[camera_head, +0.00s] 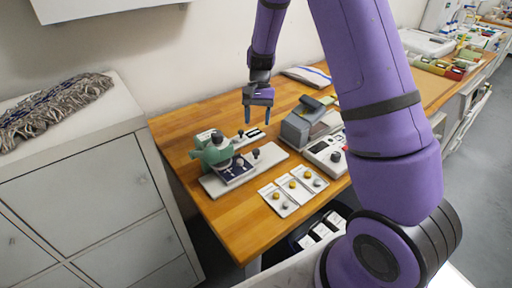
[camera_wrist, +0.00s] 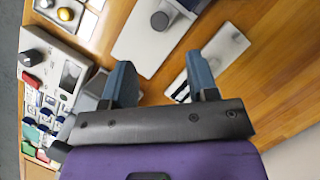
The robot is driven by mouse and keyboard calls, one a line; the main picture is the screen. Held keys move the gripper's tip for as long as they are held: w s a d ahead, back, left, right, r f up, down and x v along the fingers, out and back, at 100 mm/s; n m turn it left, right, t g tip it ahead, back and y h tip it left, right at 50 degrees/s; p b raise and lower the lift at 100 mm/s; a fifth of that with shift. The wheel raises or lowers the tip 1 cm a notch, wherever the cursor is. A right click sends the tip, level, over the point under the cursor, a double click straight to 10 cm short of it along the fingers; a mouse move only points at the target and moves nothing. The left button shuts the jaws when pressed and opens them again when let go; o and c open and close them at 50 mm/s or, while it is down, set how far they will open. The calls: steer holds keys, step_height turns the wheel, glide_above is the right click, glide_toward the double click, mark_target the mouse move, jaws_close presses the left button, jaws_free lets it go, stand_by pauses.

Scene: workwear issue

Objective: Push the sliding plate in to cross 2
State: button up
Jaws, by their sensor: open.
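A green press-like device (camera_head: 212,152) with a dark knob on top stands on a long white base (camera_head: 268,157) on the wooden table. A dark plate (camera_head: 236,169) with small pale marks lies in front of it on the base; I take it to be the sliding plate. The marks are too small to read as crosses or numbers. A dark knob (camera_head: 256,153) stands further right on the base. My gripper (camera_head: 257,115) is open and empty, fingers down, above the table behind the base. In the wrist view my gripper (camera_wrist: 162,78) shows nothing between its fingers; part of a white base (camera_wrist: 138,42) shows beyond.
A grey boxy device (camera_head: 299,125) and a white device with a dark knob (camera_head: 325,155) stand to the right. Several white plates with yellow and grey knobs (camera_head: 292,188) lie at the front. A white cabinet (camera_head: 85,165) stands left. The table's front left is clear.

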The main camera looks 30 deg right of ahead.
mark_target(256, 150)
steer(key=x, duration=1)
jaws_close()
